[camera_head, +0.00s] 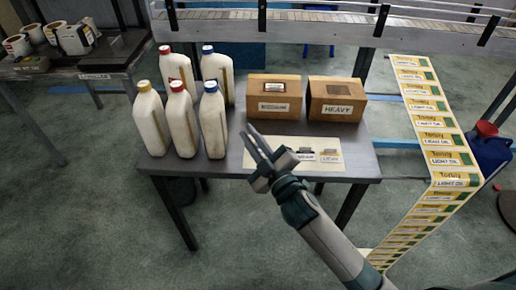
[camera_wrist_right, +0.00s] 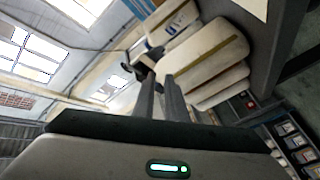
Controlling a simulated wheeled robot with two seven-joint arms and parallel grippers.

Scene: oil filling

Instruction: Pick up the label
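A long strip of yellow, white and green "Light Oil" labels (camera_head: 440,140) hangs down on the right and runs toward the floor. My right gripper (camera_head: 247,130) is over the front of the small grey table, well left of the strip. Its two fingers point up and left with a narrow gap between them and nothing visible in it. They also show in the right wrist view (camera_wrist_right: 160,85). A pale card (camera_head: 325,145) with small printed pieces lies on the table beside the gripper, partly hidden by it. My left gripper is out of view.
Several white bottles (camera_head: 183,122) with coloured caps stand on the grey table (camera_head: 225,170) at left. Two brown boxes (camera_head: 337,98), one marked "HEAVY", are at the back. A conveyor (camera_head: 330,28) crosses behind. A blue container (camera_head: 488,150) is beside the strip.

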